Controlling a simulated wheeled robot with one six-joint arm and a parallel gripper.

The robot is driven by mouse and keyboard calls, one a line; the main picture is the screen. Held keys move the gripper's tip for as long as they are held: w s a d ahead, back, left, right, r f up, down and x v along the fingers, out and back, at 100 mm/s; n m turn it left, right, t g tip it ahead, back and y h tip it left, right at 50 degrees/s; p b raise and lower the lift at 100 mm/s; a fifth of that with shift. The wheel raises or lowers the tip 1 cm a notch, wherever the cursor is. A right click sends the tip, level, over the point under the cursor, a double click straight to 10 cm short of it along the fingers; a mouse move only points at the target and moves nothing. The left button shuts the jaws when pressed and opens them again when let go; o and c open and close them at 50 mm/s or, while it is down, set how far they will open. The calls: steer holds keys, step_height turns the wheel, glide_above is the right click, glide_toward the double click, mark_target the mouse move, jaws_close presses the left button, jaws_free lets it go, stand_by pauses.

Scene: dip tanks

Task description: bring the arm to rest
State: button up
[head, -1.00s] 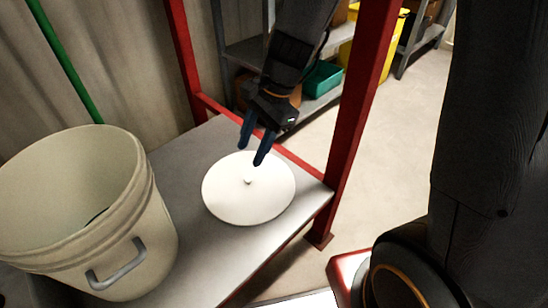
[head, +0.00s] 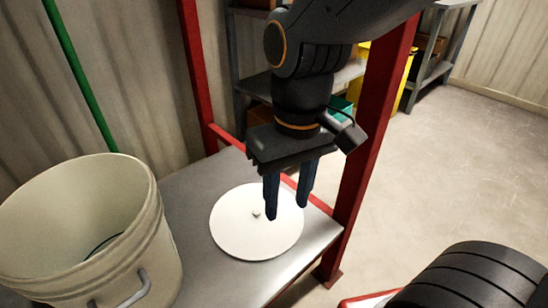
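My gripper (head: 288,212) hangs over the grey bench, fingers pointing down. Its two dark blue fingers are spread with a gap between them and nothing in it. Behind and below the fingers, a round white lid (head: 245,238) with a small knob lies flat on the bench; the fingers cover part of its right side. I cannot tell how high the fingertips are above the lid.
A cream bucket (head: 150,215) with a grey handle stands on the bench (head: 192,190) at left, open at the top. A red post (head: 365,165) rises close to the right of my gripper. Shelves stand behind, and the floor (head: 450,170) at right is clear.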

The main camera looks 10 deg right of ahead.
stand_by(0.9)
steer(key=d+r+m+p, duration=0.4)
steer(key=d+r+p, duration=0.7)
steer(key=p, duration=1.1)
steer(key=shift+s+d+r+h, duration=0.2)
steer(key=shift+d+r+h, duration=0.1)
steer(key=shift+r, duration=1.2)
